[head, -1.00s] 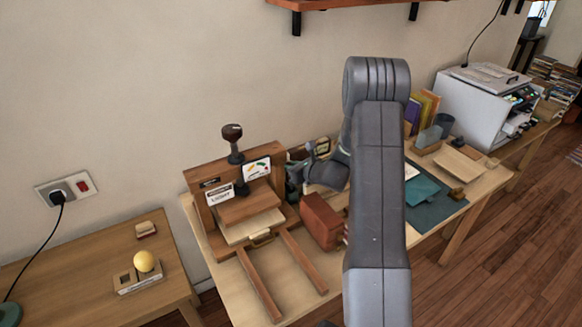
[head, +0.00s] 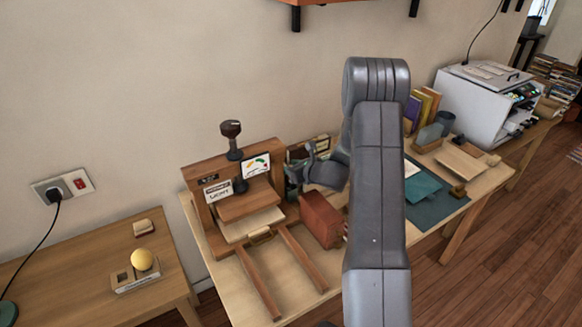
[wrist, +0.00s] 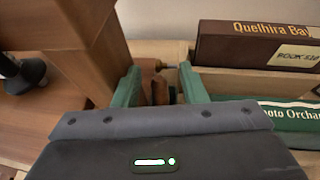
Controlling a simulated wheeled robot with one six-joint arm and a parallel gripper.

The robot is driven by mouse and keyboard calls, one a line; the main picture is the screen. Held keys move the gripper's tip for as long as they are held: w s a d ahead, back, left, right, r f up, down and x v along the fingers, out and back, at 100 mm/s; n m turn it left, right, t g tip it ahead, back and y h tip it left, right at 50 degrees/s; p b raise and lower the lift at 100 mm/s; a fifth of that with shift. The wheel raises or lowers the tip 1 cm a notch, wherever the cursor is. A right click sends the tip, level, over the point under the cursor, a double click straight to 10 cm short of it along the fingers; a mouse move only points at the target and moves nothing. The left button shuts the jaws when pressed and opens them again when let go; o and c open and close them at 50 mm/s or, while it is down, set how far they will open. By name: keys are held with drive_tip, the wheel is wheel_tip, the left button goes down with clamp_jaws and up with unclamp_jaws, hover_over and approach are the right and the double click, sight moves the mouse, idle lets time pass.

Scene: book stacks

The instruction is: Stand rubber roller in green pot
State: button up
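My gripper (wrist: 159,78) shows in the wrist view with two green fingers apart, reaching down between a wooden press part and some books. Small reddish-brown wooden pieces (wrist: 158,92) and a thin metal pin lie between or just beyond the fingers. They may be part of the rubber roller, but I cannot tell, and no grip on them is clear. I cannot make out the green pot with certainty; a dark cup (head: 445,121) stands at the back of the desk.
The wooden press (head: 232,190) with its black-knobbed post stands left of my gripper. A reddish-brown box (head: 320,220) is beside it. Books (wrist: 255,46) lie close at the right in the wrist view. A green mat (head: 437,208) and a white printer (head: 485,105) are farther right.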

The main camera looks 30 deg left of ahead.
drive_tip(key=shift+s, duration=0.15)
drive_tip(key=b+v, duration=0.2)
drive_tip(key=v, duration=1.1)
drive_tip(key=shift+d+r, duration=0.1)
drive_tip(key=shift+d, duration=0.3)
drive_tip(key=shift+a, duration=0.15)
drive_tip(key=p+x, duration=0.1)
drive_tip(key=x, duration=1.1)
drive_tip(key=shift+a+p, duration=0.2)
drive_tip(key=shift+p, duration=0.15)
drive_tip(key=shift+d, duration=0.1)
